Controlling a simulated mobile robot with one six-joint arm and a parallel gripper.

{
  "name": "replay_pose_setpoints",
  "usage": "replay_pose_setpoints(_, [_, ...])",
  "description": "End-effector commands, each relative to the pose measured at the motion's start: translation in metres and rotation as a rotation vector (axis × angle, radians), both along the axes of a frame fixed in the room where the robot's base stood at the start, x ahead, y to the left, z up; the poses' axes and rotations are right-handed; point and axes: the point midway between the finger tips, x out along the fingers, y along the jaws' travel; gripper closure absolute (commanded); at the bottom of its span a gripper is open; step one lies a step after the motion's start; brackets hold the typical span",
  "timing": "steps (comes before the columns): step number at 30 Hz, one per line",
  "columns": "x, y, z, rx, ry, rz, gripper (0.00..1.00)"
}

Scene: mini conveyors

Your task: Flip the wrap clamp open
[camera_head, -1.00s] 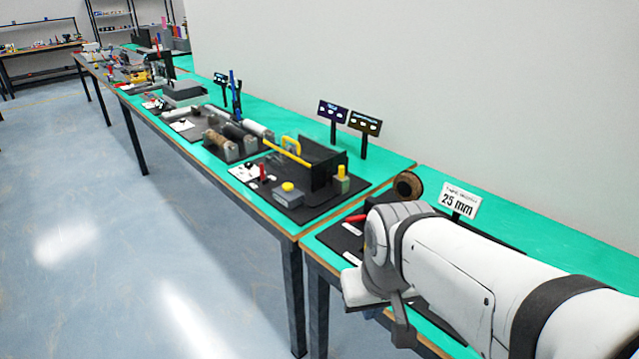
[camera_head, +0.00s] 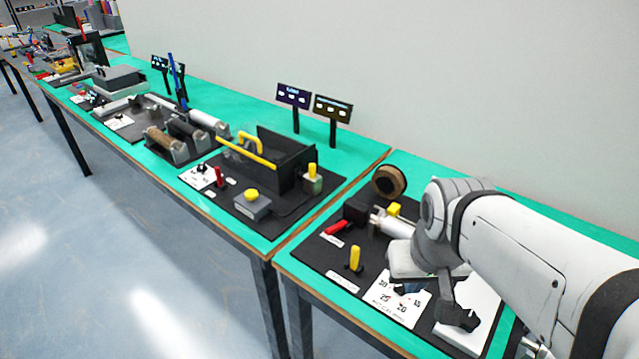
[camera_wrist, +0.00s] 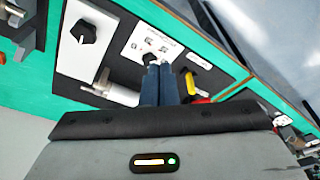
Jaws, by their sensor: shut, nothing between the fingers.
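No part is labelled as the wrap clamp, and I cannot tell for sure which one it is. On the near black mat, a red lever (camera_head: 338,227) lies low beside a black block (camera_head: 355,210), and a yellow handle (camera_head: 355,257) stands upright in front. In the head view my wrist hides much of the gripper (camera_head: 410,288).
A brown tape roll (camera_head: 389,182) stands behind the black block. A grey-white cylinder (camera_head: 392,224) lies near my wrist. A white panel (camera_head: 480,300) with a black knob (camera_wrist: 83,31) is at the right. Another station with a black box (camera_head: 285,160) stands on the left table.

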Motion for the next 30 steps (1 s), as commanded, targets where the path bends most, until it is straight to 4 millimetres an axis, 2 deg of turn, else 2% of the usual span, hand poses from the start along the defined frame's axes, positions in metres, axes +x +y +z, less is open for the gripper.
replay_pose_setpoints(3, [0.008,0.002,-0.005,-0.055,0.027,0.099,1.0])
replay_pose_setpoints(5, [0.017,-0.01,-0.011,-0.115,0.058,0.204,1.0])
replay_pose_setpoints(8, [0.04,-0.004,-0.023,-0.263,0.122,0.469,1.0])
replay_pose_setpoints(11, [0.072,0.013,-0.038,-0.448,0.196,0.802,1.0])
replay_pose_setpoints(15, [0.119,0.055,-0.06,-0.72,0.29,1.274,1.0])
replay_pose_setpoints(18, [0.148,0.094,-0.076,-0.91,0.351,1.578,1.0])
replay_pose_setpoints(21, [0.168,0.134,-0.091,-1.078,0.399,1.823,1.0])
replay_pose_setpoints(25, [0.182,0.175,-0.105,-1.241,0.44,2.034,1.0])
replay_pose_setpoints(27, [0.185,0.189,-0.11,-1.295,0.453,2.098,1.0])
replay_pose_setpoints(30, [0.187,0.199,-0.112,-1.336,0.462,2.143,1.0])
